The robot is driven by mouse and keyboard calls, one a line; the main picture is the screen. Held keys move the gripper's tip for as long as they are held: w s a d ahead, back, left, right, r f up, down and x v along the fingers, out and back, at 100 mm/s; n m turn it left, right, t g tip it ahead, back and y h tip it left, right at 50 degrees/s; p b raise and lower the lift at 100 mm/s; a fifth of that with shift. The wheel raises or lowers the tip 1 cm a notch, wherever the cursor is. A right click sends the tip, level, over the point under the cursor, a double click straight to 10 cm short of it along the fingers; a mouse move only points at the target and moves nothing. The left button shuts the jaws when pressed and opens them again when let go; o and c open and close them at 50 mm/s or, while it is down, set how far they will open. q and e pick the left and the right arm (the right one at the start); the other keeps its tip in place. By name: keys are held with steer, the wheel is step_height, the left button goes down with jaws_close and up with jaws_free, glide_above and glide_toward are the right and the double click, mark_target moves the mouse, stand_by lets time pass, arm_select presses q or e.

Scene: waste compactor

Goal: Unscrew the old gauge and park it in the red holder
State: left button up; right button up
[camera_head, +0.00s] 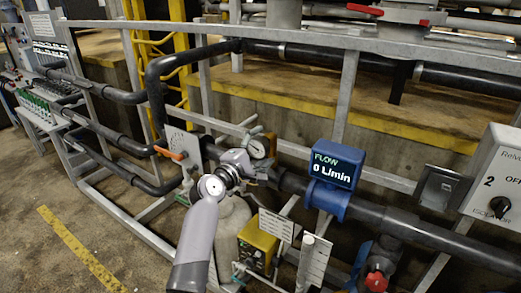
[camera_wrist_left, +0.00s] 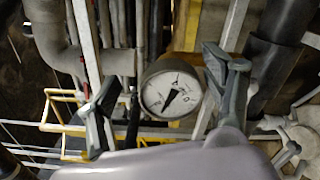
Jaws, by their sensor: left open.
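The round gauge (camera_head: 258,148) with a white dial sits on the dark pipe in the head view. My left gripper (camera_head: 247,160) is right by it, on its near left side. In the left wrist view the gauge (camera_wrist_left: 172,93) shows its white face and dark needle between the two spread fingers of my left gripper (camera_wrist_left: 163,78). The fingers look apart from the gauge, with gaps on both sides. The gauge's threaded joint is hidden. I cannot make out a red holder in either view. My right gripper is not in view.
An orange-handled valve (camera_head: 172,154) is to the left. A yellow box (camera_head: 258,246) sits below. Grey frame rails (camera_head: 345,95) surround the pipes. A red-handled valve (camera_head: 376,281) is lower right.

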arm_select(q)
step_height(320, 180, down, 2)
steer(key=m+b, duration=0.4)
steer(key=shift+w+a+f+b, duration=0.1)
steer(key=shift+f+b, duration=0.05)
steer(key=shift+b, duration=0.2)
steer(key=shift+w+a+m, duration=0.1)
steer(key=shift+m, duration=0.3)
steer(key=m+b, duration=0.3)
steer(key=shift+w+a+r, duration=0.15)
steer(key=shift+a+r, duration=0.05)
steer(key=shift+a, duration=0.1)
steer(key=shift+a+r+m+b, duration=0.15)
steer(key=shift+m+b, duration=0.2)
steer(key=shift+m, duration=0.25)
steer(key=shift+w+a+r+m, duration=0.15)
steer(key=shift+w+m, duration=0.1)
steer(key=shift+m, duration=0.35)
steer(key=m+b, duration=0.2)
steer(key=m, duration=0.1)
steer(key=shift+s+b, duration=0.1)
steer(key=shift+b, duration=0.3)
steer(key=shift+m+b, duration=0.3)
steer(key=shift+m, duration=0.8)
steer(key=shift+r, duration=0.1)
steer(key=shift+c, duration=0.4)
